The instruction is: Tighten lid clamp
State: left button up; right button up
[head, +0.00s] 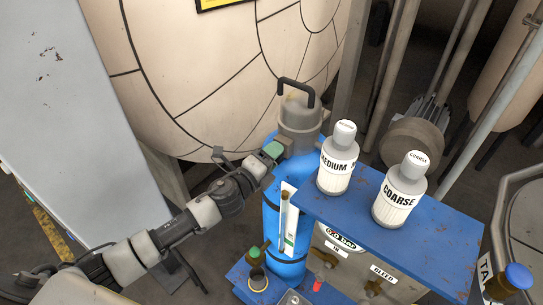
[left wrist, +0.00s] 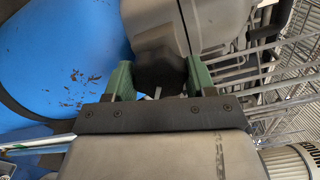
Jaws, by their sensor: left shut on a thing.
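The grey lid (head: 300,118) with a black arched handle (head: 297,90) sits on top of the blue cylindrical vessel (head: 283,222). The vessel also fills the upper left of the left wrist view (left wrist: 65,50). The lid clamp's dark knob (left wrist: 160,62) lies between the green fingers of my left gripper (left wrist: 159,78), against the side of the grey lid. My left gripper (head: 277,148) is shut on this knob, at the lid's left side in the head view. The knob is mostly hidden by the gripper there. My right gripper is not in view.
Valves and a gauge (head: 258,279) are below. A large cream tank (head: 200,70) is behind. A grey cabinet (head: 70,120) stands left.

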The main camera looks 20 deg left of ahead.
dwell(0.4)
pick_arm(q)
jog(key=o, duration=0.9)
jog(key=shift+o, duration=0.2)
jog(key=b+v, duration=0.3)
jog(key=v, duration=0.7)
jog(key=shift+s, duration=0.4)
jog(key=shift+a+f, duration=0.1)
jog(key=shift+a, duration=0.05)
